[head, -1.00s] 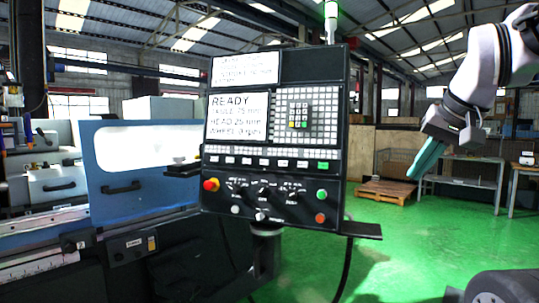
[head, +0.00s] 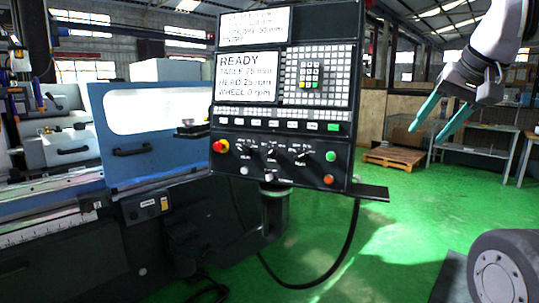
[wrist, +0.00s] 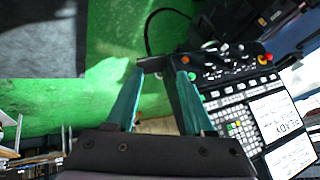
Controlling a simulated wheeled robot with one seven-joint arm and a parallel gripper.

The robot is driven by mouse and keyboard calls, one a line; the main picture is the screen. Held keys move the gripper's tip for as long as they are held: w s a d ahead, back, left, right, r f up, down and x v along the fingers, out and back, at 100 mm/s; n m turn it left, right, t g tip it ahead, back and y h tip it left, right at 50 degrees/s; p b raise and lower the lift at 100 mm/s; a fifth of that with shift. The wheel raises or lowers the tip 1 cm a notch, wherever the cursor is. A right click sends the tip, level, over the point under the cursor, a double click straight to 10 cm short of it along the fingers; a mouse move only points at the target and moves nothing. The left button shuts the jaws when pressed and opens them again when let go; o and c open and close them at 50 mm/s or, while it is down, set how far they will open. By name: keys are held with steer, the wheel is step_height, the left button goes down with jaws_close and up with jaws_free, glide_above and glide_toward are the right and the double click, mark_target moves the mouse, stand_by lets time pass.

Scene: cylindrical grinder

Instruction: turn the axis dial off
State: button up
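The control panel (head: 270,172) of the grinder stands upright left of centre in the head view. Its lower strip carries three small dark dials: a left dial (head: 241,148), a middle dial (head: 271,155) and a right dial (head: 303,154). Their labels are too small to read, so I cannot tell which is the axis dial or how it is set. My gripper (head: 426,134) is right of the panel, apart from it, with its two teal fingers spread and empty. In the wrist view the gripper (wrist: 161,73) is also open, with the tilted panel (wrist: 225,88) beyond the right finger.
A red emergency knob (head: 221,146), a green button (head: 330,156) and an orange button (head: 328,179) sit near the dials. A small shelf (head: 372,192) juts from the panel's lower right. A cable hangs below. Green floor (head: 400,225) is open to the right; a pallet (head: 393,159) lies behind.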

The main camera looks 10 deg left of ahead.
steer(key=shift+o, duration=1.3)
steer(key=w+a+f+n+g+h, duration=0.1)
steer(key=w+f+g+h, duration=0.1)
steer(key=w, duration=1)
steer(key=shift+w+a+f+g, duration=0.35)
steer(key=shift+f+g, duration=0.05)
steer(key=w+a+f+n+h, duration=0.2)
steer(key=w+a+f+h, duration=0.25)
steer(key=w+a, duration=0.55)
steer(key=n+t, duration=0.7)
steer(key=t, duration=0.3)
glide_toward(269, 153)
steer(key=shift+h, duration=0.45)
steer(key=x, duration=1)
steer(key=shift+w+a+f, duration=0.1)
steer(key=shift+a+f, duration=0.1)
steer(key=shift+a, duration=0.05)
steer(key=shift+c, duration=0.3)
jaws_close()
